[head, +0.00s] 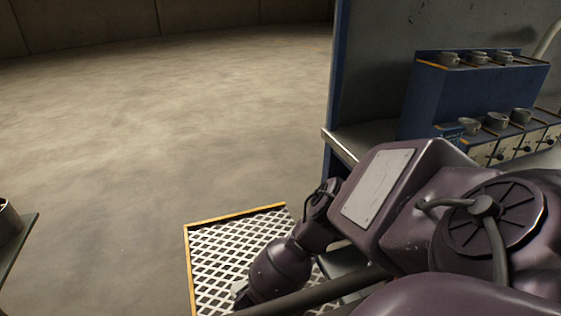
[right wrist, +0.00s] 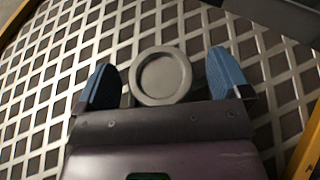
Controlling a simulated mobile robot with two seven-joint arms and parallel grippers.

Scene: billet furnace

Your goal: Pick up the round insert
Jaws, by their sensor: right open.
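The round insert (right wrist: 162,76) is a grey disc with a raised rim and a shallow recess. In the right wrist view it lies over the metal grating, between the two blue fingers of my right gripper (right wrist: 160,61). The fingers are apart, with a visible gap on each side of the insert. The near edge of the insert meets the edge of the gripper body in the picture; whether they touch I cannot tell. In the head view my right arm reaches down to the grating and hides the insert. My left gripper is not in view.
The grating (head: 215,250) has a yellow edge. A blue rack (head: 425,95) with several grey cups stands on a bench (head: 352,140) at the right. A grey round part (head: 8,220) sits on a surface at the left edge. The floor between is clear.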

